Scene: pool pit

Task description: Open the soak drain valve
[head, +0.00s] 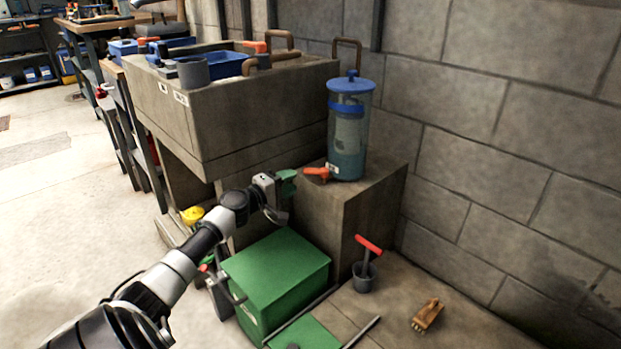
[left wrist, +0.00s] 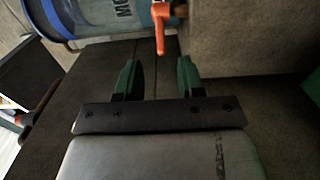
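A clear cylinder (head: 348,130) with a blue lid and blue-green liquid stands on a concrete block. An orange valve handle (head: 317,172) sits at its base on the left side; I take it for the soak drain valve. In the left wrist view the orange handle (left wrist: 160,30) points toward my fingers, beyond their tips. My left gripper (head: 287,183) is just below and left of the handle, apart from it. Its two green fingers (left wrist: 158,72) are spread with nothing between them. My right gripper is not in view.
The concrete block (head: 372,208) holds the cylinder beside a large concrete basin (head: 225,125) with blue trays. A grey cup (head: 364,280) with a red-handled tool and a brush (head: 427,315) are at right.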

